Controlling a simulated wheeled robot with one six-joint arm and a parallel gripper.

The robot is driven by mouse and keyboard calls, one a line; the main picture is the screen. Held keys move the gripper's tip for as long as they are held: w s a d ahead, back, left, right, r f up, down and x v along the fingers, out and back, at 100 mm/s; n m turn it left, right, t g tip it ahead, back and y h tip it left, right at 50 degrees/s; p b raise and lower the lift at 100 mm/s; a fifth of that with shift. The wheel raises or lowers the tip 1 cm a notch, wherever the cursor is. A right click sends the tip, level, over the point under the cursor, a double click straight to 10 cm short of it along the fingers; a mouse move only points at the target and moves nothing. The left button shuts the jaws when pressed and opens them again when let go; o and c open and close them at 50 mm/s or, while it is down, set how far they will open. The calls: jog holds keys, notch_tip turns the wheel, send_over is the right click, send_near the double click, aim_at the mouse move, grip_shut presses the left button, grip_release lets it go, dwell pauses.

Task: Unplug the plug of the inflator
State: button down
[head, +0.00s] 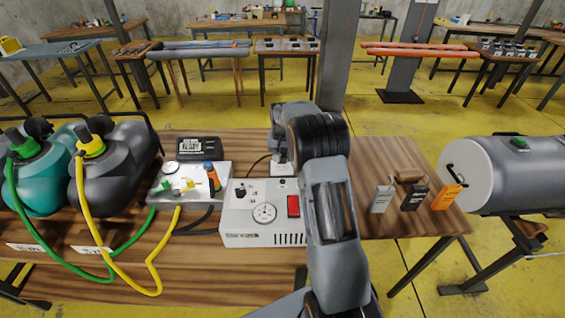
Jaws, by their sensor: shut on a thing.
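The inflator (250,225) is a white box with a round gauge, a black knob and a red switch, standing on the wooden table. My arm passes in front of its right end. My gripper (283,161) points down behind the inflator, at a small white piece (284,169) that looks like the plug or its socket. A thin black cable (258,161) runs to this spot from the left. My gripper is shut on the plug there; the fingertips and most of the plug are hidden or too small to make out.
A metal control box (174,190) with a valve and a dark display (198,147) stand to the left. Green and yellow hoses (83,210) loop over the table's front. Tagged items (415,196) lie at right, near a grey tank (500,185).

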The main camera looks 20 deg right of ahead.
jog(key=shift+r+p, duration=1)
jog(key=shift+r, duration=0.6)
